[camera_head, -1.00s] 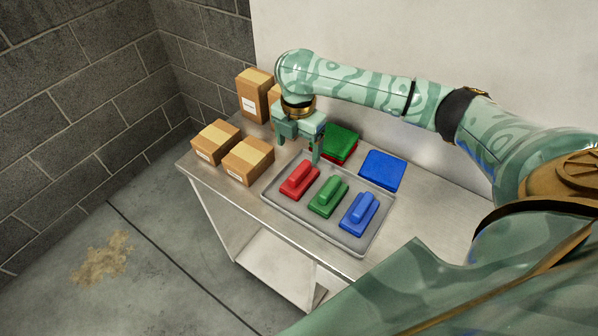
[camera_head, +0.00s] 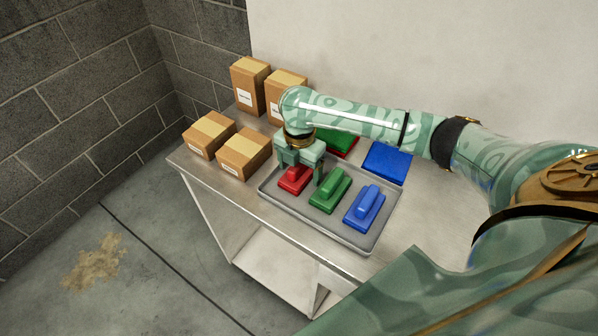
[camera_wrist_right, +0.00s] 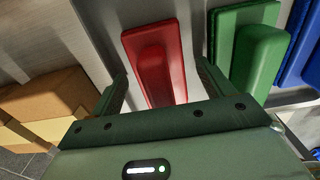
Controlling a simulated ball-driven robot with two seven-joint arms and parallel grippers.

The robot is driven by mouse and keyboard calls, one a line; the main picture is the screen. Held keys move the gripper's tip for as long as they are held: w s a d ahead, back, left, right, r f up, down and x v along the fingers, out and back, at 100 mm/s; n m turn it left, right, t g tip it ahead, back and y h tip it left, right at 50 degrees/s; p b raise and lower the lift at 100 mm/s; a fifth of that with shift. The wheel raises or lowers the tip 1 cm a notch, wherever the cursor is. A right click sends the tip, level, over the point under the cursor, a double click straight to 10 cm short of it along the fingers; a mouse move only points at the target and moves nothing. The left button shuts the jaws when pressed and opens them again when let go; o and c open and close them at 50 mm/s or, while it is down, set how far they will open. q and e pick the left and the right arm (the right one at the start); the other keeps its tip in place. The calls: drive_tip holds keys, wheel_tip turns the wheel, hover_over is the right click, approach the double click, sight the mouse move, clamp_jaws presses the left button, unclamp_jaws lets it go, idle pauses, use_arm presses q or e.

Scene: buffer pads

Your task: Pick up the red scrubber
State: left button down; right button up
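The red scrubber (camera_head: 294,180) lies in the grey tray (camera_head: 340,232) at its left end, partly hidden under my right gripper (camera_head: 300,176). In the right wrist view the red scrubber (camera_wrist_right: 155,62) lies between the two fingers of my right gripper (camera_wrist_right: 160,80), with gaps beside it. That gripper is open and just above the scrubber. My left gripper is in neither view.
A green scrubber (camera_head: 330,190) and a blue scrubber (camera_head: 365,208) lie in the tray to the right. Behind the tray are a green pad (camera_head: 337,139) on a red one and a blue pad (camera_head: 386,163). Cardboard boxes (camera_head: 243,154) stand at the left.

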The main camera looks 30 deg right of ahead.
drive_tip(key=c, duration=1)
drive_tip(key=shift+r, duration=0.15)
drive_tip(key=shift+c, duration=0.2)
drive_tip(key=shift+r, duration=0.25)
wheel_tip(320, 180, up, 3)
drive_tip(key=shift+f+p, duration=0.1)
drive_tip(key=shift+p, duration=0.95)
drive_tip(key=s+a+r+p, duration=0.7)
drive_tip(key=s+a+r, duration=0.1)
drive_tip(key=a, duration=0.3)
drive_tip(key=shift+s+r, duration=0.25)
drive_tip(key=shift+r, duration=0.45)
